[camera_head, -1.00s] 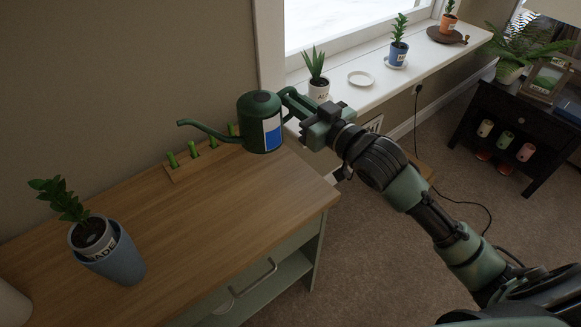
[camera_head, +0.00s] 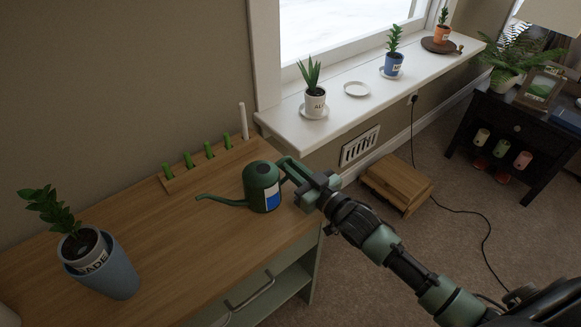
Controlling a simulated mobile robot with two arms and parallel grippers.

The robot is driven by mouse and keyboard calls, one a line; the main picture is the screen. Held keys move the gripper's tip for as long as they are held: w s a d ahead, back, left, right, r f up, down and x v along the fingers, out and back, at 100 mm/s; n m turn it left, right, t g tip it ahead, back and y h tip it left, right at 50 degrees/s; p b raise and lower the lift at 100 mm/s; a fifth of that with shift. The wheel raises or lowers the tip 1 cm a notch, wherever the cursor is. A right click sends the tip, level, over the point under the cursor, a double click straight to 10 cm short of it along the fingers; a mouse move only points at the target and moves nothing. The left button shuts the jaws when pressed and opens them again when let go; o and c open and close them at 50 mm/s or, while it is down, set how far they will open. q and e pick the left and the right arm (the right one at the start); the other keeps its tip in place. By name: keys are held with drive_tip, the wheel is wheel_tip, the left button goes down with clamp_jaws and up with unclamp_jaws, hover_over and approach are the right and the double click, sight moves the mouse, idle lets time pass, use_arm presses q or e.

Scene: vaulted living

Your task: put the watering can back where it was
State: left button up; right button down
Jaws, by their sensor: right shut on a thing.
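The dark green watering can (camera_head: 259,184) with a blue and white label is upright at the right end of the wooden cabinet top (camera_head: 150,236), its spout to the left. It looks to be at or just above the surface; I cannot tell if it touches. My right gripper (camera_head: 302,186) is shut on its handle from the right and hides part of the handle. My left gripper is not in view.
A wooden strip with several green pegs (camera_head: 188,160) and a white stick (camera_head: 243,121) stand behind the can. A potted plant in a blue pot (camera_head: 112,275) stands at left. The white windowsill (camera_head: 330,121) holds potted plants and an empty saucer (camera_head: 356,89). A wooden step stool (camera_head: 396,182) is on the floor.

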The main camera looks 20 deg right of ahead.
idle(0.3)
drive_tip(key=c, duration=1.8)
unclamp_jaws()
drive_tip(key=shift+f, duration=0.15)
drive_tip(key=o, duration=0.3)
drive_tip(key=v, duration=1.2)
drive_tip(key=shift+r, duration=0.25)
